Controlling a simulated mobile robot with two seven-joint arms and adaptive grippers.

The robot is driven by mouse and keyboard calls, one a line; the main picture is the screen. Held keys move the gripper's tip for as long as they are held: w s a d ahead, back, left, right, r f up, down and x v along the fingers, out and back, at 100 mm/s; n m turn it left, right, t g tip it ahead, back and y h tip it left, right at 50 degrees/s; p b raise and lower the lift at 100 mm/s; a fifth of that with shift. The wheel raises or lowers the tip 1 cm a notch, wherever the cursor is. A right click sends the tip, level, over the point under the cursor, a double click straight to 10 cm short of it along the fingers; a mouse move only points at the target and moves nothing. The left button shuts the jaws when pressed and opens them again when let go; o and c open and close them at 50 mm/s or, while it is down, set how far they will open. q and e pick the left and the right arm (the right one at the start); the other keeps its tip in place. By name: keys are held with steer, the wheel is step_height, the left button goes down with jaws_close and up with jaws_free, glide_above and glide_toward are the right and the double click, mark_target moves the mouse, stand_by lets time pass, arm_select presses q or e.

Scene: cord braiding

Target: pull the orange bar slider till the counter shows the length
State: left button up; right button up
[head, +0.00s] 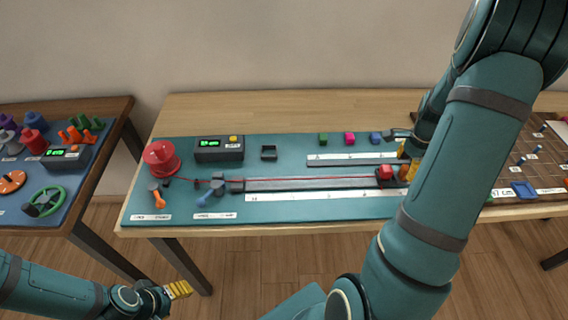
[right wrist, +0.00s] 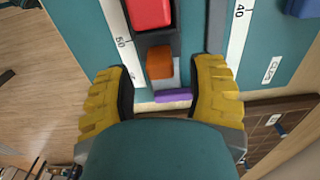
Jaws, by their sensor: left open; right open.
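The orange bar (right wrist: 160,62) stands on the dark slider carriage beside a red block (right wrist: 150,12). My right gripper (right wrist: 163,80) is open, its two yellow fingers on either side of the carriage end near the orange bar; no grip shows. In the head view the red block (head: 385,172) is at the right end of the long grey rail (head: 310,184), and my right arm hides part of this area. The counter (head: 219,149) is a dark box with a lit green display; its digits are too small to read. My left gripper (head: 180,289) is open and empty, low in front of the bench.
A red cord runs from the red spool (head: 161,158) past a blue-grey clamp (head: 218,186) along the rail. A white scale (head: 320,196) lies in front. Another table (head: 118,112) is at left.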

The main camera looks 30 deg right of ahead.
steer(key=shift+r+p, duration=2)
steer(key=shift+r, duration=0.35)
